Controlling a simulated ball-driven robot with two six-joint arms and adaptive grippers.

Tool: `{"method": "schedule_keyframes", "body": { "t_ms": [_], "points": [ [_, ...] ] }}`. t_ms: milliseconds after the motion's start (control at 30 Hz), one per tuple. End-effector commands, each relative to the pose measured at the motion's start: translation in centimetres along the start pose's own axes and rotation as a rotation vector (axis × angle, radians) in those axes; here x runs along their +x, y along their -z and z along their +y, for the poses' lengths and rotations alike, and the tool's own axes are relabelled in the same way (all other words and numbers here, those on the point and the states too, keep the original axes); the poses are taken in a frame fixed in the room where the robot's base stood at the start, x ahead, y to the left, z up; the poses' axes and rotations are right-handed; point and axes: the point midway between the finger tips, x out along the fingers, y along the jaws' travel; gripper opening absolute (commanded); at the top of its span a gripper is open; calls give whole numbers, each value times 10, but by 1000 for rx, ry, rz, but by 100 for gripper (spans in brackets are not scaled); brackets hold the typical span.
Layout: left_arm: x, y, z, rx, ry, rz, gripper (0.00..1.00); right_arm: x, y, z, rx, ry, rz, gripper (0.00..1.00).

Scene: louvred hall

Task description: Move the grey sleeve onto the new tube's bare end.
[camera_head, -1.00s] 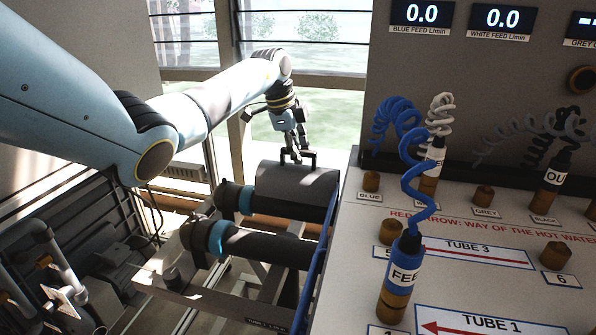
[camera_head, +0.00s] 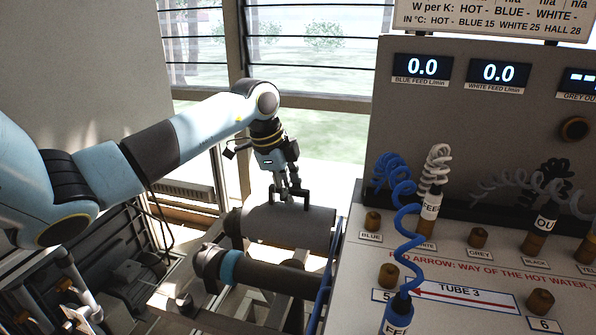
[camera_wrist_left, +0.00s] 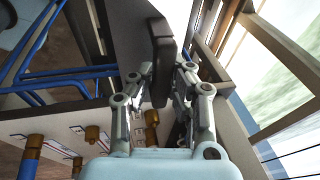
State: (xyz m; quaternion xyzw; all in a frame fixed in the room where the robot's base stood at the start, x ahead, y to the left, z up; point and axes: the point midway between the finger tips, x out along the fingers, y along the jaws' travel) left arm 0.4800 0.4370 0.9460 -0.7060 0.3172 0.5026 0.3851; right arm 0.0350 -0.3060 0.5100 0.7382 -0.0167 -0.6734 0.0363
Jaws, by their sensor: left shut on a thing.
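The grey sleeve (camera_head: 285,228) is a wide cylinder with a dark handle on top, in the head view. It lies along the far tube, and seems to be around it. A dark end fitting (camera_head: 233,224) shows left of the sleeve. My left gripper (camera_head: 291,194) is above the sleeve and shut on its handle. In the left wrist view the dark handle (camera_wrist_left: 162,60) is between the fingers. The near tube (camera_head: 270,274) is dark, with a teal ring near its left end. I cannot tell which tube is the new one. My right gripper is not in view.
At right stands a bench panel (camera_head: 455,262) with brass ports, labels and a blue coiled hose (camera_head: 405,225). Blue pipes (camera_head: 328,275) run between the tubes and the panel. A louvred window (camera_head: 320,70) is behind. Dark equipment stands at lower left.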

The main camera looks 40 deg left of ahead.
Motion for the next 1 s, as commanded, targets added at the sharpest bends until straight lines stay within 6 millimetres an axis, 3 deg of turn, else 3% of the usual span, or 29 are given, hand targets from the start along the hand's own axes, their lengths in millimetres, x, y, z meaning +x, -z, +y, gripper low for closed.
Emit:
{"method": "schedule_keyframes", "body": {
  "t_ms": [33, 133, 367, 567, 867, 1000],
  "points": [
    [-12, 2, 12, 5, -3, 0, 0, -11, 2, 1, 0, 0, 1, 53],
    [-21, 6, 31, 5, -11, 6, 0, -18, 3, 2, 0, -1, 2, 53],
    [-23, 8, 47, 3, -19, 11, 0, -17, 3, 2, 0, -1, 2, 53],
    [-6, 5, 51, 3, -19, 11, 0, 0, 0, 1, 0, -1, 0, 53],
    [36, -4, 61, 3, -20, 11, 0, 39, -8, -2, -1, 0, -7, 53],
    [48, -6, 63, 2, -19, 12, 0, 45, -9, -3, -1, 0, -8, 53]
  ]
}}
